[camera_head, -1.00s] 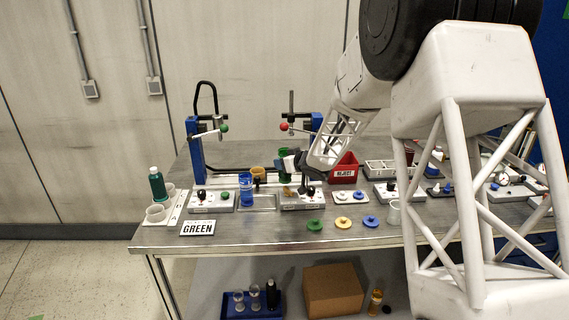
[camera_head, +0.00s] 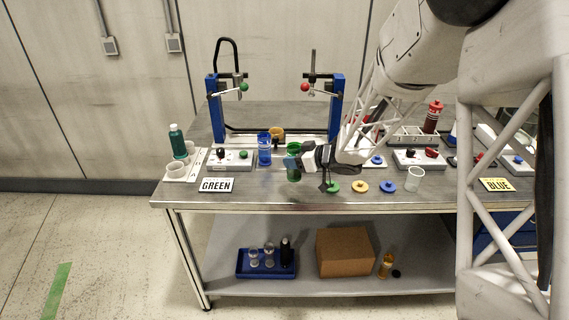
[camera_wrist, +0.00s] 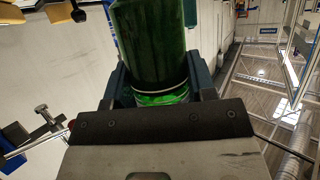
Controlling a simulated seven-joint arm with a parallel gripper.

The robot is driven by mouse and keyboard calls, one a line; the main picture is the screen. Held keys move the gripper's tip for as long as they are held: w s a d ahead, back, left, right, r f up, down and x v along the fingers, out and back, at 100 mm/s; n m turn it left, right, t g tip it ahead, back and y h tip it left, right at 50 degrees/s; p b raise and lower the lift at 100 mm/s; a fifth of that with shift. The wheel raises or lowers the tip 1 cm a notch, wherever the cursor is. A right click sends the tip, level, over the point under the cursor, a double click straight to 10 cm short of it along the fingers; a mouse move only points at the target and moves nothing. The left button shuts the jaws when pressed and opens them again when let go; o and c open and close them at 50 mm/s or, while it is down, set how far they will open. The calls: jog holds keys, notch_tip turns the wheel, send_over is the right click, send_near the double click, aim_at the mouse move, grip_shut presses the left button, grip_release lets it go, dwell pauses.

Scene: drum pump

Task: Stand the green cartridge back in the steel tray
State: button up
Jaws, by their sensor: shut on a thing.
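The green cartridge (camera_head: 294,172) is held by my gripper (camera_head: 296,162) above the front half of the bench. It looks roughly upright in the head view. In the wrist view the green cartridge (camera_wrist: 150,45) fills the space between the jaws (camera_wrist: 160,85), with a clear band at its near end. The steel tray (camera_head: 272,171) lies left of the cartridge, low and hard to make out against the grey bench. A blue cartridge (camera_head: 264,148) stands at the tray's left side; I cannot tell whether inside it.
A control box (camera_head: 229,159) sits left of the tray, behind the GREEN sign (camera_head: 216,185). A blue-posted frame with lever arms (camera_head: 214,108) stands behind. Green, yellow (camera_head: 360,187) and blue caps and a clear cup (camera_head: 414,179) lie to the right.

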dwell(0.4)
jog(key=w+a+f, duration=0.1)
jog(key=w+a, duration=0.2)
jog(key=w, duration=1.2)
jog(key=shift+w+a+f, duration=0.15)
jog(key=shift+w+f, duration=0.1)
jog(key=shift+f, duration=1.75)
jog(key=shift+f, duration=0.1)
jog(key=o, duration=1.1)
jog(key=shift+c, duration=0.2)
jog(key=v, duration=1.2)
